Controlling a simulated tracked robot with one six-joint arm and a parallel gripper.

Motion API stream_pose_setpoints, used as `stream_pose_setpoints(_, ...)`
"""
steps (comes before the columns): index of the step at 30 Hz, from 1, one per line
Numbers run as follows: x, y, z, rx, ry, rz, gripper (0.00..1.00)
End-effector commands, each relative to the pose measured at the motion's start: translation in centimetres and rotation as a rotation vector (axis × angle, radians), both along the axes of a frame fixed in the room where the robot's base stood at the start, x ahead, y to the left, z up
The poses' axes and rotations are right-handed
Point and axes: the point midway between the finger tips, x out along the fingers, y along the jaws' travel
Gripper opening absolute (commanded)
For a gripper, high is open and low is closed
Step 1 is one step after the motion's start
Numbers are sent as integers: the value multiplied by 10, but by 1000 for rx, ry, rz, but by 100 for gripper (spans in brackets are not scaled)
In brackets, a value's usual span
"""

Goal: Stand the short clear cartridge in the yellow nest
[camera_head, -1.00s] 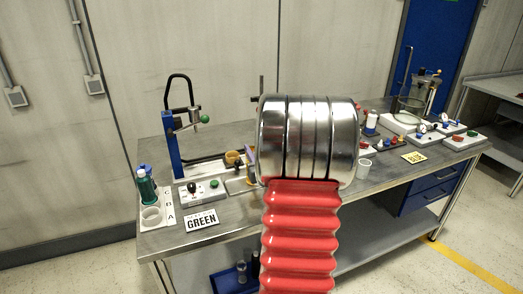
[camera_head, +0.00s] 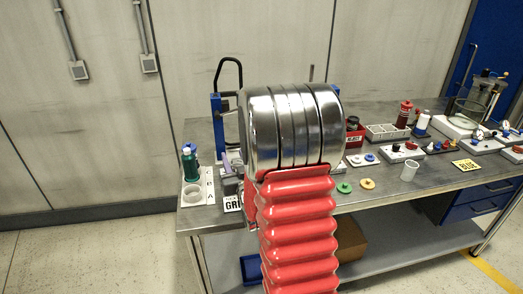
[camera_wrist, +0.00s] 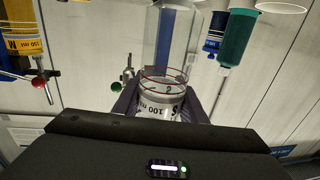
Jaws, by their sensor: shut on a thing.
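In the wrist view a clear cylinder (camera_wrist: 168,78), with a red ring and an upside-down "100 ml" marking, is the clear cartridge. My gripper (camera_wrist: 159,102) is shut on it, with dark fingers on both sides of its marked end. A yellow marked cylinder (camera_wrist: 22,40) shows at the left of the wrist view; I cannot tell whether it belongs to the nest. In the head view my arm covers the gripper, the cartridge and part of the bench, and I cannot make out the yellow nest.
A blue press frame (camera_head: 217,125) stands behind.

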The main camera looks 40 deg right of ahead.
Motion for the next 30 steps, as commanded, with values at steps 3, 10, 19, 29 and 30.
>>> stream_pose_setpoints(3,15,42,-9,0,4,53,5)
stream_pose_setpoints(10,35,121,-23,-3,8,153,5)
stream_pose_setpoints(19,48,228,-38,-7,8,304,5)
stream_pose_setpoints(29,48,293,-45,-10,7,406,5)
stream_pose_setpoints(30,48,294,-45,-10,7,408,5)
